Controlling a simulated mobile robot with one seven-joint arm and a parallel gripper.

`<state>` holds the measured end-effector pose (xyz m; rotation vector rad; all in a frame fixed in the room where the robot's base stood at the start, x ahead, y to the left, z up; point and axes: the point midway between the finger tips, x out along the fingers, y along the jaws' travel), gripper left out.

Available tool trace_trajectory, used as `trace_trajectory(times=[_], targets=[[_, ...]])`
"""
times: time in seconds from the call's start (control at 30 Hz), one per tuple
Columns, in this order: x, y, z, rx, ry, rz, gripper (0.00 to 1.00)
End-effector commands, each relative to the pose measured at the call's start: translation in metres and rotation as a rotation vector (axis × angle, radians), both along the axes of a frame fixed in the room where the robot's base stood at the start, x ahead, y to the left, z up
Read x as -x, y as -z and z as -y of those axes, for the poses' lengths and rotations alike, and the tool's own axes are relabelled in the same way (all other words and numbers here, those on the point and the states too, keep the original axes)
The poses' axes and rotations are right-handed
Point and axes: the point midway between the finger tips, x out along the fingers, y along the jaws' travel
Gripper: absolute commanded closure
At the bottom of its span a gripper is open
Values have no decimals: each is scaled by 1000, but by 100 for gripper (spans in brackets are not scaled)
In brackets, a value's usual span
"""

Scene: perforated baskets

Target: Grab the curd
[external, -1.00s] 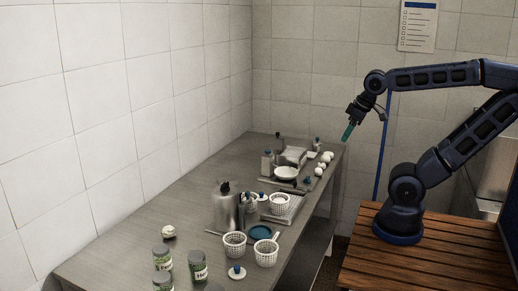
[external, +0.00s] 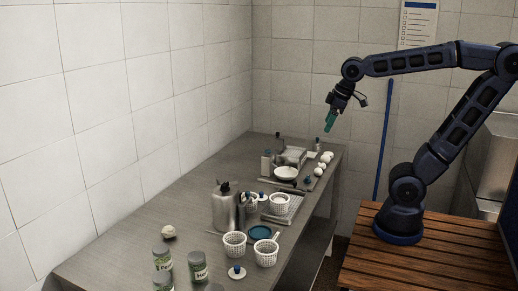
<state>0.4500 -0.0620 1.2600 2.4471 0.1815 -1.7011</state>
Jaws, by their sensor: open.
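Several small white rounded lumps (external: 321,168), which look like curd, sit in a row near the far right edge of the table. Another pale round lump (external: 168,232) lies alone at the left side of the table. I cannot tell which of them is the curd. My gripper (external: 329,127), with green fingers, hangs in the air above the far right end of the table. It points down, is open and holds nothing, apart from the lumps.
White perforated baskets (external: 235,245) stand at the front right of the grey table (external: 130,240). A metal canister (external: 224,210), a blue dish (external: 260,232), a white bowl (external: 286,173) and labelled jars (external: 198,267) stand around.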

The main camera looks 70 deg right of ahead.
Motion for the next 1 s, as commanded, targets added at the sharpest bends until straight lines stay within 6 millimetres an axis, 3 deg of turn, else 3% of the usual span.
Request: trace_trajectory(times=[0.23,0.5,0.77,1.0], targets=[[-70,-19,-24,50,-168,-41,25],[-146,-25,-58,98,-354,-82,25],[-219,-16,-97,141,-533,-118,25],[-282,5,-141,175,-699,-151,25]])
